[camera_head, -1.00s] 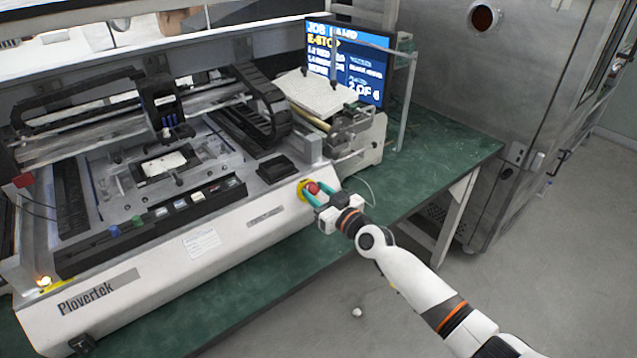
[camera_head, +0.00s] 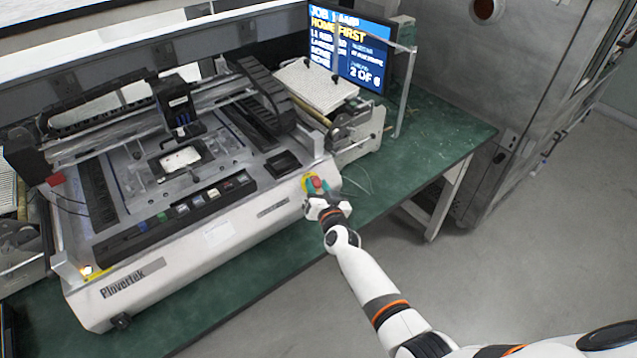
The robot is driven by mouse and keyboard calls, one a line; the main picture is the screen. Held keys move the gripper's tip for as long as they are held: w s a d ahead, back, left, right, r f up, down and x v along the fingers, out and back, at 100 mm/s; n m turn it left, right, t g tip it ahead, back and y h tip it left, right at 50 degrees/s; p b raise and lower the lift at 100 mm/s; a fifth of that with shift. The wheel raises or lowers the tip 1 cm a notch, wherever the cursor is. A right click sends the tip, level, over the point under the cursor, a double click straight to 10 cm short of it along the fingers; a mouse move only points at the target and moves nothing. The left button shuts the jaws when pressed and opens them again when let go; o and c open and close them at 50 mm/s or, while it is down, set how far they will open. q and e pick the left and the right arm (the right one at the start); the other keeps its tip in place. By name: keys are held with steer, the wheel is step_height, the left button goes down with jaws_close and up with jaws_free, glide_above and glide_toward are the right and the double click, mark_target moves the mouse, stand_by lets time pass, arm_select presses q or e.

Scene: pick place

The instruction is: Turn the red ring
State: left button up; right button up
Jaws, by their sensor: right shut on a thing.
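The red ring (camera_head: 317,183) is a small red knob on a yellow plate (camera_head: 306,182) at the front right corner of the white Plovertek machine (camera_head: 190,259). The fingers hide part of the ring and plate. My left gripper is not in view.
A screen (camera_head: 352,46) behind the machine reads "HOME FIRST" and "2 OF 6". The green bench top (camera_head: 430,140) is clear to the right of the machine. A metal cabinet (camera_head: 540,60) stands behind.

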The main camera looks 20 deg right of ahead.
steer(key=shift+f, duration=0.1)
steer(key=o, duration=1)
steer(key=s, duration=0.8)
steer(key=s+r, duration=0.1)
steer(key=s, duration=0.3)
steer(key=shift+a+p, duration=0.1)
steer(key=shift+p, duration=0.3)
